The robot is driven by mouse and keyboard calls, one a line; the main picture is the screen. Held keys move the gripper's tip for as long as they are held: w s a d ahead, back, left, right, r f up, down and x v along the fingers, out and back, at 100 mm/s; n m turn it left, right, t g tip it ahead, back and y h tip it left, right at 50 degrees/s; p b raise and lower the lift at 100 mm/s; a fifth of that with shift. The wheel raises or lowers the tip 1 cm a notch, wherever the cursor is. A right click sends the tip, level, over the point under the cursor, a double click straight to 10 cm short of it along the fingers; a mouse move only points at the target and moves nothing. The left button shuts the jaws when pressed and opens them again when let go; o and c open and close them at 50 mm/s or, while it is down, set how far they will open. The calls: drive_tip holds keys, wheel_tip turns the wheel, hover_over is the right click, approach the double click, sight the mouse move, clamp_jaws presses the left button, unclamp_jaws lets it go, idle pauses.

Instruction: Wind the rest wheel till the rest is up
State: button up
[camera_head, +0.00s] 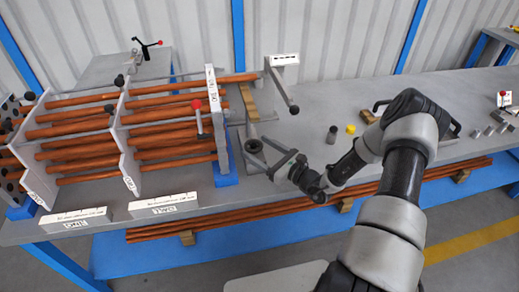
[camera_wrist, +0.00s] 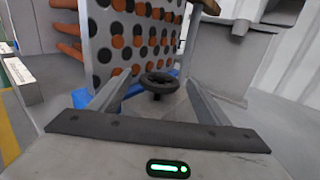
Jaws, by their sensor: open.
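The rest wheel (camera_wrist: 160,82) is a small dark spoked handwheel lying flat on a short stem in the wrist view, in front of the drilled plate. It also shows small in the head view (camera_head: 254,146). My gripper (camera_wrist: 159,78) is open, with one finger on each side of the wheel. I cannot tell whether either finger touches it. My gripper also shows in the head view (camera_head: 260,151), low over the bench beside the plate. A wooden bar (camera_head: 249,102), perhaps the rest, lies behind the wheel; its height against the tubes is unclear.
The drilled end plate (camera_wrist: 130,45) and its copper-coloured tube bundle (camera_head: 165,140) stand left of the wheel. A grey stand with a lever (camera_head: 284,90) is behind. A dark cylinder (camera_head: 332,134) and a yellow piece (camera_head: 351,128) sit right on the bench.

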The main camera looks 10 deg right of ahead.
drive_tip(key=c, duration=1.1)
drive_tip(key=shift+o, duration=0.2)
drive_tip(key=shift+s+m+h+p, duration=0.1)
drive_tip(key=shift+m+h+p, duration=0.2)
drive_tip(key=shift+h, duration=0.1)
drive_tip(key=m+t+h+p, duration=0.1)
drive_tip(key=h, duration=0.1)
drive_tip(key=a+m+t+h+p, duration=0.1)
drive_tip(key=shift+s+r+m+h+p, duration=0.15)
drive_tip(key=shift+s+m+h+p, duration=0.05)
drive_tip(key=shift+m+h+p, duration=0.2)
drive_tip(key=m+h+p, duration=0.1)
drive_tip(key=h, duration=0.1)
drive_tip(key=m+t+h+p, duration=0.1)
drive_tip(key=h, duration=0.1)
drive_tip(key=shift+s+a+m+p, duration=0.1)
drive_tip(key=shift+a+m+p, duration=0.2)
drive_tip(key=m+h+p, duration=0.1)
drive_tip(key=h, duration=0.1)
drive_tip(key=m+h+p, duration=0.1)
drive_tip(key=h, duration=0.1)
drive_tip(key=a+m+h+p, duration=0.1)
drive_tip(key=m+h, duration=0.1)
drive_tip(key=shift+f, duration=0.2)
drive_tip(key=shift+w+a+m+g+h+p, duration=0.1)
drive_tip(key=shift+m+g+h+p, duration=0.15)
drive_tip(key=shift+m+g+h, duration=0.45)
drive_tip(key=shift+w+m+g+h+p, duration=0.1)
drive_tip(key=shift+m+h+p, duration=0.25)
drive_tip(key=shift+h, duration=0.75)
